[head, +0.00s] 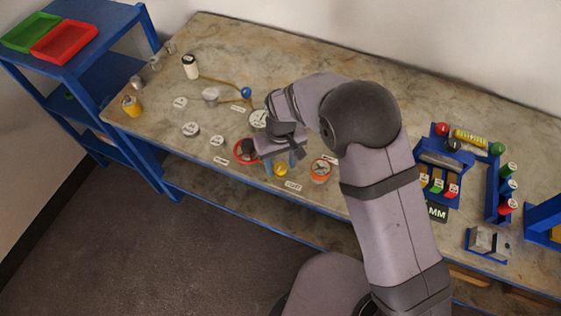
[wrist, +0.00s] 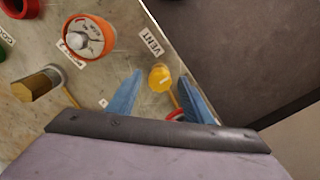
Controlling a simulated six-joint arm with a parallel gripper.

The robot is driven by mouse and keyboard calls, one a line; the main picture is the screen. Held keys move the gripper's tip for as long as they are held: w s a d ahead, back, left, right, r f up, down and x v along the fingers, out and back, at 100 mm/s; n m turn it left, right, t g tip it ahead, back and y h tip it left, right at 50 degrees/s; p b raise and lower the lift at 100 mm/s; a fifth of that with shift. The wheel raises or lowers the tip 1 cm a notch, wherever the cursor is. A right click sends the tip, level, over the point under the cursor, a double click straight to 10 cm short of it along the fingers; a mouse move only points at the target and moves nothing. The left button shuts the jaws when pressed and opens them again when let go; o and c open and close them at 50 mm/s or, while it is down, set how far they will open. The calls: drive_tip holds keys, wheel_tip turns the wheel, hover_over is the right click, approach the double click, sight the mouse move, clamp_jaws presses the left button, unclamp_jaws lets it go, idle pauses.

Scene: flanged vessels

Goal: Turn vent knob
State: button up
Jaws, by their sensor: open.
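The vent knob is a small yellow knob (wrist: 160,77) beside a white VENT label (wrist: 151,41) on the bench. In the head view the yellow knob (head: 281,170) shows near the bench's front edge, below my gripper. My gripper (wrist: 160,84) is open, pointing down, with its two blue fingers apart. In the wrist view the knob appears between the fingertips, with a gap on each side. I cannot tell how far the tips are above or around it. In the head view my gripper (head: 282,160) partly hides the area around the knob.
An orange-rimmed vessel (head: 321,170) stands right of the knob and a red-rimmed one (head: 246,150) left. A brown and gold part (wrist: 38,83) shows in the wrist view. A blue rack (head: 437,170) stands farther right. The bench edge (wrist: 190,62) is close to the knob.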

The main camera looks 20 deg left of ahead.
drive_tip(key=c, duration=1.1)
drive_tip(key=shift+o, duration=0.2)
drive_tip(key=shift+m, duration=0.4)
drive_tip(key=m, duration=0.3)
drive_tip(key=shift+m, duration=0.3)
drive_tip(key=m+b, duration=0.1)
drive_tip(key=m, duration=0.3)
drive_tip(key=shift+m, duration=0.3)
drive_tip(key=m, duration=0.4)
drive_tip(key=shift+m, duration=2.5)
